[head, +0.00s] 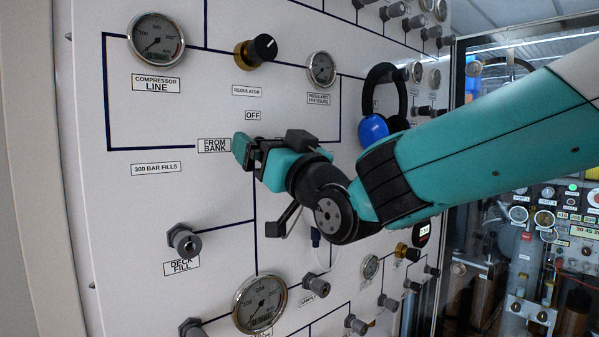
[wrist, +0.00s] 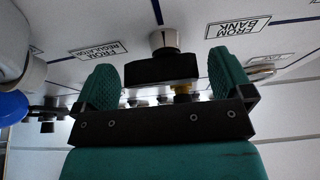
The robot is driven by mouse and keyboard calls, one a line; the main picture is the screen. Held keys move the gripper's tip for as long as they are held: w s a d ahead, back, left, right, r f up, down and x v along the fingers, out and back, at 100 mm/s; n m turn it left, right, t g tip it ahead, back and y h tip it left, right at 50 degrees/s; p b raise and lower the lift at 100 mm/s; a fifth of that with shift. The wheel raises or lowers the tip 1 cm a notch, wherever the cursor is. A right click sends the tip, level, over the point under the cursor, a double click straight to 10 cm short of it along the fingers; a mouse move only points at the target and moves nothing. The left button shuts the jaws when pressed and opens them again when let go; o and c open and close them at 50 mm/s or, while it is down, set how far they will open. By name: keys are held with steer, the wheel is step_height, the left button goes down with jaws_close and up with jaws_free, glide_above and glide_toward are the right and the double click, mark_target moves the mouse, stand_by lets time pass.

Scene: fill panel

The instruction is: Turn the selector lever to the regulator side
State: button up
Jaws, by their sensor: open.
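In the wrist view a black lever handle (wrist: 160,68) on a silver hub (wrist: 164,40) shows between my two green fingers. I take it to be the selector lever. My gripper (wrist: 166,84) is open around the handle, with a finger on each side; whether either finger touches it I cannot tell. The FROM BANK label (wrist: 238,28) is to the right of the hub and the FROM REGULATOR label (wrist: 98,50) is to the left. In the head view my gripper (head: 257,155) is at the panel just right of the FROM BANK label (head: 214,145) and hides the lever.
The white panel (head: 160,220) carries a regulator knob (head: 256,50) above, a compressor line gauge (head: 156,39), a deck fill knob (head: 184,240) and a lower gauge (head: 259,303). Blue and black ear defenders (head: 374,128) hang close behind my arm.

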steer(key=b+v, duration=0.7)
steer(key=v, duration=0.9)
steer(key=shift+s+f+b, duration=0.15)
steer(key=shift+s+b, duration=0.1)
steer(key=shift+b, duration=0.15)
steer(key=shift+d, duration=0.1)
step_height(320, 180, down, 16)
steer(key=s+g+h, duration=0.2)
steer(key=g+h, duration=0.2)
steer(key=g, duration=0.5)
steer(key=s+d+f+g+h, duration=0.4)
steer(key=s+d+f+g, duration=0.2)
steer(key=s+f+g, duration=0.3)
steer(key=s+f, duration=0.1)
steer(key=s, duration=0.3)
steer(key=shift+f+g, duration=0.2)
steer(key=shift+g, duration=0.1)
